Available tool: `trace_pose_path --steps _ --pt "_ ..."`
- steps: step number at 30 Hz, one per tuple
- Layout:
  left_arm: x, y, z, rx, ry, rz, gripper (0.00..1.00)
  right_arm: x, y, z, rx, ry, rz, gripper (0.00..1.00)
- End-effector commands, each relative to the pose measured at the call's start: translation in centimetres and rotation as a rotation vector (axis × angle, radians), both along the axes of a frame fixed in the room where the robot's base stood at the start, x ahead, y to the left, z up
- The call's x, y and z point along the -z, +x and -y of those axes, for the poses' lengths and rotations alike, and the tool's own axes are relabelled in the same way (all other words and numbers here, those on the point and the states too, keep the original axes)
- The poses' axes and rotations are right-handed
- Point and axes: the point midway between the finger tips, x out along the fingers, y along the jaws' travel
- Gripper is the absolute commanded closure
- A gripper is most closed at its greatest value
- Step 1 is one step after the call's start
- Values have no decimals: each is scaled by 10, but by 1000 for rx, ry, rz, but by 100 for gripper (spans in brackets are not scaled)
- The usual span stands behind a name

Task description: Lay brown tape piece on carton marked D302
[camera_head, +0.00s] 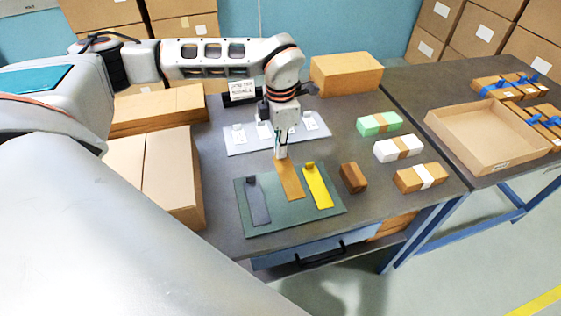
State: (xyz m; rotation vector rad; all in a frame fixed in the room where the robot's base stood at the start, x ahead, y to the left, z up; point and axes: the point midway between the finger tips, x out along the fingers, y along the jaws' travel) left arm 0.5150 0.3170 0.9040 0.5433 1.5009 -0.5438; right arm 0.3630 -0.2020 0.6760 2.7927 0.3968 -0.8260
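The brown tape piece (290,183) is a flat strip between a grey strip (259,209) and a yellow strip (320,195). My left gripper (281,154) points down at its far end and looks closed on it. The brown piece sits farther back than its neighbours and seems slightly raised off the green mat (288,222). Three small cartons stand to the right: a green one (367,127), a white one (383,152) and a brown one (407,184), each with a band. No D302 marking is readable. My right gripper is not in view.
A small dark brown block (353,178) stands right of the mat. A pale board (240,147) with white pieces lies behind the gripper. Large cartons (172,180) line the left side. An open box (458,152) and blue-ribboned boxes (495,88) are on the right table.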

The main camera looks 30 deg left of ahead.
Motion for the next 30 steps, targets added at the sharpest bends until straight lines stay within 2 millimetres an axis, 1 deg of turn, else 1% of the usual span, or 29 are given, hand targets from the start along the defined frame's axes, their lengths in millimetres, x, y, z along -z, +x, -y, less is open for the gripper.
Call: trace_pose_path --steps 1,6,9,12,15,18,24,26,29,30 --pt "-17 2 0 0 0 6 100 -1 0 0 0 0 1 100" --pt "-63 1 0 0 1 6 100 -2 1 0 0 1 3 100" --pt "-84 1 0 0 0 4 100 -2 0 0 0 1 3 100" --pt "-99 0 0 0 0 3 100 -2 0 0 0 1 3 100" --pt "-110 0 0 0 1 2 100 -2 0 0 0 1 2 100" --pt "-116 0 0 0 1 -1 100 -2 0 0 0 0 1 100" --pt "-119 -1 0 12 1 -1 100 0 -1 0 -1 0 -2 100" --pt "-118 -1 1 42 1 -2 100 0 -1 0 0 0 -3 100" --pt "-115 -2 5 146 2 -1 100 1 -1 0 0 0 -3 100" --pt "-114 -3 7 207 3 0 100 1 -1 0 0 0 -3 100"
